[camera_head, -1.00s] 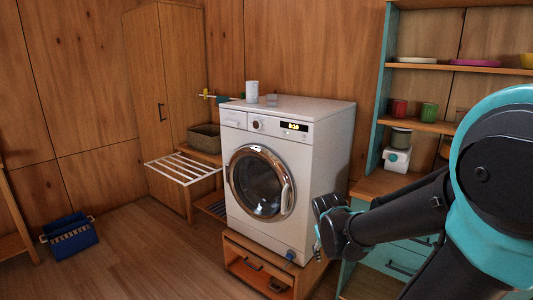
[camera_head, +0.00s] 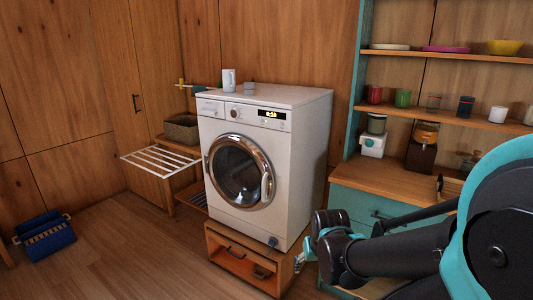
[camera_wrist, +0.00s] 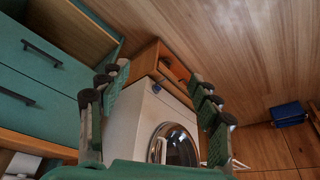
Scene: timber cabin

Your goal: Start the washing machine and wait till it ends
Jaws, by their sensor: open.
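The white washing machine (camera_head: 290,150) stands on a wooden plinth with a drawer, in the middle of the head view. Its round door (camera_head: 237,172) looks closed. A lit display (camera_head: 271,114) on the upper front reads about 0:10, with a knob (camera_head: 234,112) to its left. My gripper (camera_head: 305,250) is at the machine's lower right, apart from it in the picture. In the wrist view my gripper (camera_wrist: 160,90) has its fingers spread, empty, with the washing machine (camera_wrist: 138,118) and its door (camera_wrist: 177,150) between and beyond them.
A white drying rack (camera_head: 160,161) sticks out left of the machine. A blue basket (camera_head: 45,236) lies on the floor at far left. Teal drawers (camera_head: 352,206) and shelves stand close on the right. A white cup (camera_head: 229,79) is on the machine. Floor at front left is clear.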

